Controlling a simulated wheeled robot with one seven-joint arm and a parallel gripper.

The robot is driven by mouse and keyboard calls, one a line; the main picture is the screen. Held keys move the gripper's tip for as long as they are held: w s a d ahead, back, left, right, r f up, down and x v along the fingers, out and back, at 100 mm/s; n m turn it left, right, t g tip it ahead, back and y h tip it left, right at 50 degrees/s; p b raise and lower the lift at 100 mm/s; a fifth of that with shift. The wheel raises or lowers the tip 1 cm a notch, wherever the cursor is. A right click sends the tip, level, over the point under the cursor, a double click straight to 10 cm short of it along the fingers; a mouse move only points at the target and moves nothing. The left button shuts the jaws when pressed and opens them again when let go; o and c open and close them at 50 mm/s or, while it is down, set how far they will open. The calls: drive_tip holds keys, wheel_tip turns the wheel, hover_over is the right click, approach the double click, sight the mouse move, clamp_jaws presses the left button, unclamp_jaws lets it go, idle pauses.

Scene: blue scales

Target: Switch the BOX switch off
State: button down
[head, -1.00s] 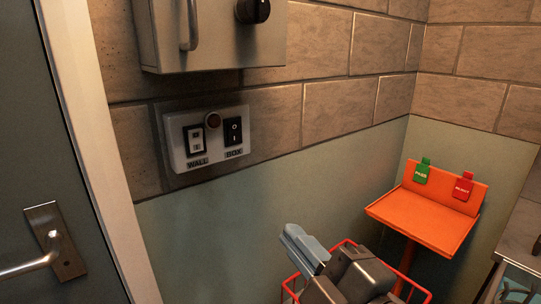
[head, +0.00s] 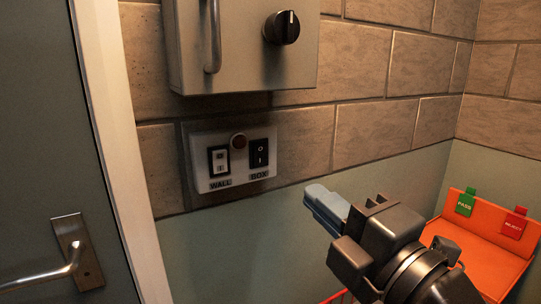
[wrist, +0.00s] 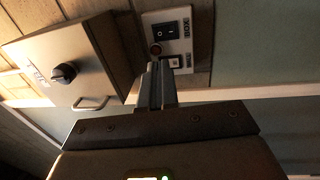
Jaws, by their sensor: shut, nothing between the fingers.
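The BOX switch (head: 259,153) is a black rocker on the right side of a pale switch plate (head: 233,185) on the brick wall. The WALL switch (head: 219,161) sits to its left, with a round brownish lamp or button (head: 238,140) between and above them. My gripper (head: 318,203) is shut and empty, to the right of and below the BOX switch in the head view, apart from the plate. In the wrist view the shut fingers (wrist: 155,75) point toward the plate, and the BOX switch (wrist: 165,27) shows beyond their tips.
A grey cabinet (head: 240,65) with a handle and black knob (head: 282,27) hangs just above the plate. A door (head: 45,140) with a lever handle and pale frame stands left. An orange stand (head: 470,253) with green PASS and red REJECT tags is at right.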

sight(260, 149)
drive_tip(key=p+x, duration=0.4)
drive_tip(key=x, duration=0.8)
drive_tip(key=shift+w+a+r, duration=0.15)
drive_tip(key=shift+a+r, duration=0.05)
drive_tip(key=shift+w+a+p, duration=0.25)
drive_tip(key=shift+w+p, duration=0.1)
drive_tip(key=shift+w, duration=0.1)
drive_tip(key=shift+f, duration=0.1)
drive_tip(key=shift+w+b, duration=0.1)
drive_tip(key=shift+b, duration=0.2)
